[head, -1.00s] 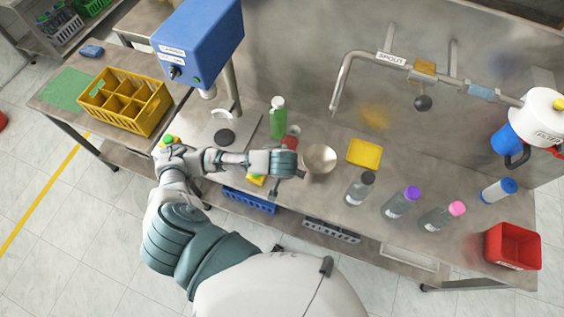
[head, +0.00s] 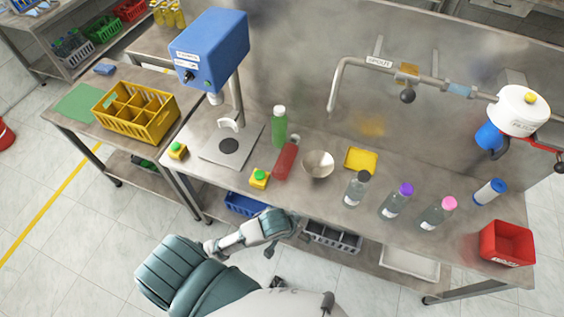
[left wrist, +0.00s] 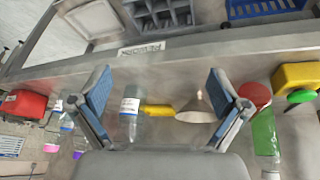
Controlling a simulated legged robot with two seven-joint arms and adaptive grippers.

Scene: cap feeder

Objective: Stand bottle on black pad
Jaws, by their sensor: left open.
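The black pad (head: 228,146) is a dark disc on a pale plate under the blue machine (head: 210,48). A green bottle (head: 279,127) stands right of the plate. Clear bottles with black (head: 357,190), purple (head: 398,203) and pink (head: 436,215) caps stand to the right. My left gripper (head: 297,226) is at the table's front edge, apart from the bottles. In the left wrist view its fingers (left wrist: 160,100) are open and empty, with the black-capped bottle (left wrist: 130,112) beyond them. My right gripper is not in view.
Green-button boxes (head: 260,178) (head: 177,151) stand at the table's front. A blue-capped bottle (head: 489,192) and red bin (head: 507,244) are at the right. A pipe (head: 335,85) overhangs the back.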

